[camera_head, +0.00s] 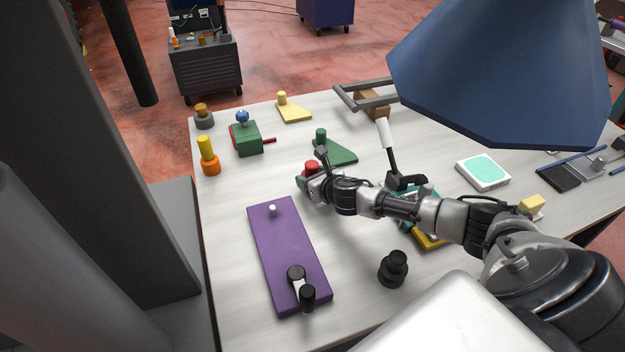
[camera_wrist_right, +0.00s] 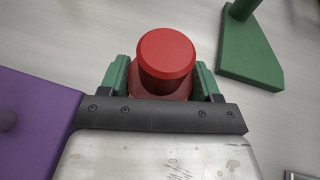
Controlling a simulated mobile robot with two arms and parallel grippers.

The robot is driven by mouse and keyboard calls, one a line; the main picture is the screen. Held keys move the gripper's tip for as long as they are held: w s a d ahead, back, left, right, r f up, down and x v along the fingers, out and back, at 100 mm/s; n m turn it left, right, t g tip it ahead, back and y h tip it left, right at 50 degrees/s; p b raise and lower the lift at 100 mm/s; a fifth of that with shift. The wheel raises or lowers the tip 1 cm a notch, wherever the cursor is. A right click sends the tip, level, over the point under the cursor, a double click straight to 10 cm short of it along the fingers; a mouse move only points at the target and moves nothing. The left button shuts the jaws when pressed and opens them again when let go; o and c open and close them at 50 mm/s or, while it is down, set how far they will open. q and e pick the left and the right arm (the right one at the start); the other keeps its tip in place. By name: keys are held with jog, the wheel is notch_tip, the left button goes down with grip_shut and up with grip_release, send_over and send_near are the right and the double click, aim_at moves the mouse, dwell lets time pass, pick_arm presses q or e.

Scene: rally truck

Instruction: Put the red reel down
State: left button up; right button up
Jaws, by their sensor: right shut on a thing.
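The red reel (camera_head: 311,166) is at the tip of my right gripper (camera_head: 306,178), near the middle of the table. In the right wrist view the red reel (camera_wrist_right: 167,58) stands between the two green fingers of the right gripper (camera_wrist_right: 161,82), which is shut on it. Its round top faces the camera; its lower part is hidden by the gripper. I cannot tell whether its base touches the table (camera_head: 225,215). My left gripper is not in view.
A purple board (camera_head: 275,250) with a white peg lies just left of the gripper. A green wedge with a post (camera_head: 335,150) is close behind. A black reel (camera_head: 393,268) stands in front. Bare tabletop lies between the purple board and the orange piece (camera_head: 209,164).

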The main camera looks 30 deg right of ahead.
jog(key=shift+f, duration=0.3)
jog(key=shift+f, duration=0.15)
jog(key=o, duration=1.3)
jog(key=shift+s+r, duration=0.2)
jog(key=shift+r, duration=0.05)
jog(key=v, duration=1.1)
jog(key=shift+s+r+b, duration=0.1)
jog(key=shift+s+b, duration=0.2)
jog(key=shift+b, duration=0.1)
